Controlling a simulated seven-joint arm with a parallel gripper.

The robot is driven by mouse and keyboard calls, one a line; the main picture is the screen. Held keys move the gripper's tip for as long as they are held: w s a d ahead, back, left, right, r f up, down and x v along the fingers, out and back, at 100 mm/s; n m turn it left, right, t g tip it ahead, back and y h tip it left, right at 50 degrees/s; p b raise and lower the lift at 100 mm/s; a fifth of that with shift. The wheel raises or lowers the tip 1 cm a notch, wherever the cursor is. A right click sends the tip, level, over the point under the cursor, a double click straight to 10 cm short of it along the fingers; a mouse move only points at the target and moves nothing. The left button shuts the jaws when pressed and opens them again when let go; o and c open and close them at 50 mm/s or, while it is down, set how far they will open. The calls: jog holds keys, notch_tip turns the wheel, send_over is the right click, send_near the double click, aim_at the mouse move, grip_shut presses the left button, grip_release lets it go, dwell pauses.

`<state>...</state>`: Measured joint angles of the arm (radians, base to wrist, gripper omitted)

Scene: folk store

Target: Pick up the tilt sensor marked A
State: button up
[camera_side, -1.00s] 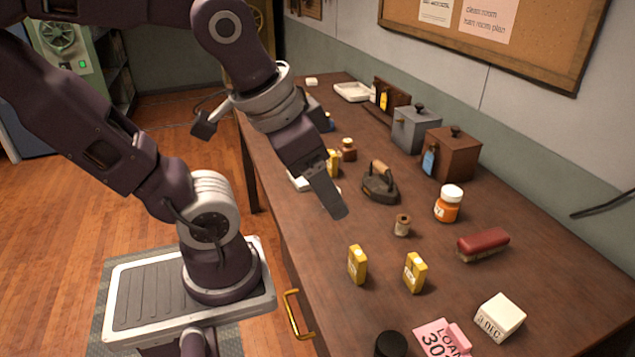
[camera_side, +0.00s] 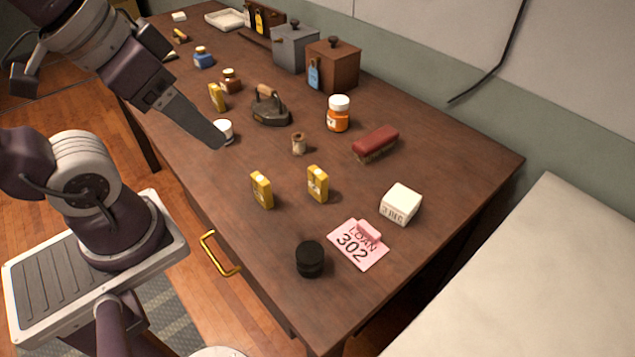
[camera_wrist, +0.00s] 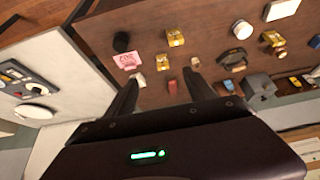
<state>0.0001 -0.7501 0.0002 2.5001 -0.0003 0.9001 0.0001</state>
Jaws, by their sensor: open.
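Yellow block-shaped parts stand on the brown table: a left one (camera_side: 262,190) and a right one (camera_side: 317,183) near the front, and one (camera_side: 217,97) farther back beside the iron. Any of them could be a tilt sensor; their marks are too small to read, so I cannot tell which is A. My gripper (camera_side: 218,143) is empty and above the table's left side, behind the front pair. In the wrist view my gripper (camera_wrist: 160,85) has its fingers spread wide, with nothing between them. Yellow parts (camera_wrist: 175,37) also show beyond the fingers there.
A black cylinder (camera_side: 310,259), a pink loan card (camera_side: 357,245) and a white date block (camera_side: 400,204) lie at the front. A spool (camera_side: 299,145), red brush (camera_side: 376,143), orange jar (camera_side: 338,113), iron (camera_side: 270,108) and white-topped item (camera_side: 225,130) stand around. Boxes line the wall.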

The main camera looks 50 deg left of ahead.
jog(key=c, duration=0.4)
jog(key=n+g+h, duration=0.8)
jog(key=n+h, duration=0.1)
jog(key=n, duration=0.3)
send_over(314, 169)
jog(key=s+a, duration=0.2)
jog(key=s, duration=0.2)
notch_tip(314, 169, down, 11)
jog(key=w+a+f+n+h, duration=0.1)
jog(key=f+n, duration=0.1)
jog(key=f, duration=0.1)
jog(key=w+a+f+n+t+h, duration=0.1)
jog(key=w+f+n+h, duration=0.1)
jog(key=f, duration=0.1)
jog(key=w+a+f+n+t+h, duration=0.1)
jog(key=f, duration=0.2)
jog(key=shift+w+a+f+n, duration=0.15)
jog(key=shift+w+a+n, duration=0.1)
jog(key=shift+n, duration=0.15)
jog(key=x, duration=0.7)
jog(key=shift+s+d, duration=0.1)
jog(key=shift+d, duration=0.05)
